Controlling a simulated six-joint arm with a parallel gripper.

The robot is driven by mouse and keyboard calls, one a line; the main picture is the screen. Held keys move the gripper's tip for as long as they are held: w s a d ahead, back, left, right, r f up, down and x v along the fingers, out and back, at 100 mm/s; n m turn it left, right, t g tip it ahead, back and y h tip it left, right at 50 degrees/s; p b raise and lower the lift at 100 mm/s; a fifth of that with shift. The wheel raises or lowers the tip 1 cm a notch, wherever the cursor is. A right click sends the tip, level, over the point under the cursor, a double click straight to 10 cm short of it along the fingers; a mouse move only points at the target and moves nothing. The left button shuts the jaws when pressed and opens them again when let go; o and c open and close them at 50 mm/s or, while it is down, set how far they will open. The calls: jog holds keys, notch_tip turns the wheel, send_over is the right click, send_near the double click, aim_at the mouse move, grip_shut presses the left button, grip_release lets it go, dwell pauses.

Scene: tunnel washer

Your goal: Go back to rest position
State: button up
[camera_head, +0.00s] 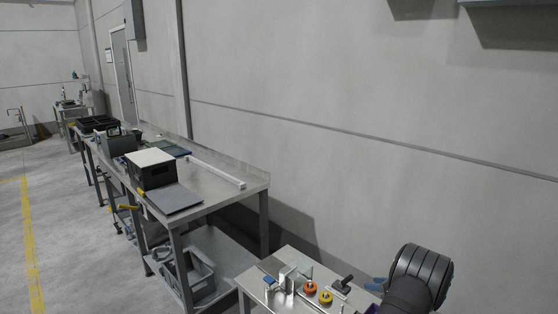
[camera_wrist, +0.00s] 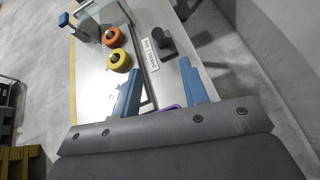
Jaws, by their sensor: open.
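My gripper shows in the wrist view (camera_wrist: 162,85) with its two blue fingers spread apart and nothing between them. It is above the right part of a small light-topped table (camera_wrist: 92,88). In the head view my dark arm (camera_head: 420,275) is at the lower right and hides the table's right end. An orange knob (camera_wrist: 113,37) and a yellow knob (camera_wrist: 119,59) are on the table to the left of the fingers. A black handled piece (camera_wrist: 164,42) stands beyond them.
A steel workbench (camera_head: 235,185) with a dark box (camera_head: 152,172) and a grey bin (camera_head: 190,280) below stands left of the small table. A clear plate (camera_head: 298,272) and clamp parts stand on the small table. A bare wall (camera_head: 400,170) runs behind.

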aim_at(347, 278)
jog(key=x, duration=1.4)
jog(key=shift+a+r, duration=0.1)
jog(key=shift+r, duration=0.05)
jog(key=shift+r+g+h, duration=0.15)
jog(key=shift+g+h, duration=0.15)
jog(key=shift+w+a+r+g+h, duration=0.15)
jog(key=shift+w+a+g+h, duration=0.3)
jog(key=shift+g+h, duration=0.5)
jog(key=shift+w+a+g+h, duration=0.2)
jog(key=shift+a+g+h, duration=0.05)
jog(key=shift+g+h, duration=0.35)
jog(key=shift+w+a+g+h, duration=0.25)
jog(key=shift+g+h, duration=0.2)
jog(key=shift+g, duration=0.2)
jog(key=shift+w+a+f+n+g+h, duration=0.1)
jog(key=shift+w+a+g+h, duration=0.15)
jog(key=shift+g+h, duration=0.35)
jog(key=shift+w+a+f+n+g+h, duration=0.1)
jog(key=shift+w+a+g+h, duration=0.15)
jog(key=shift+g+h, duration=0.35)
jog(key=shift+w+a+f+n+g+h, duration=0.1)
jog(key=shift+w+a+g+h, duration=0.15)
jog(key=shift+g+h, duration=0.35)
jog(key=shift+r, duration=0.85)
jog(key=shift+f, duration=0.1)
